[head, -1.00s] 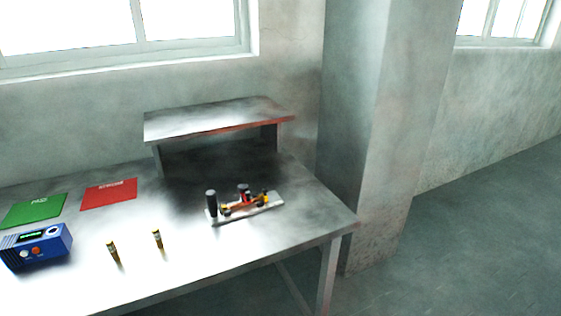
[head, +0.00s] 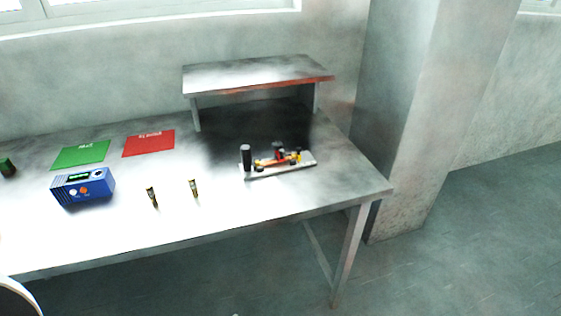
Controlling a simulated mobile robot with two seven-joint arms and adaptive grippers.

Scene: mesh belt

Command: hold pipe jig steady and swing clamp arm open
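The pipe jig (head: 285,170) stands on the metal table near its right end, in front of a raised shelf. It has a light flat base and a dark upright cylinder (head: 246,157) at its left end. The clamp arm (head: 270,161) looks like the orange-red bar lying low along the base, with dark, red and yellow parts around it. The jig is small in view, so I cannot tell the clamp's exact state. Neither gripper is in view.
Two small brass-coloured pipe pieces (head: 194,188) (head: 152,197) stand left of the jig. A blue device (head: 83,187), a green mat (head: 81,155), a red mat (head: 148,143) and a dark green-topped object (head: 7,167) lie further left. A shelf (head: 255,75) stands behind; a pillar (head: 405,120) is at right.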

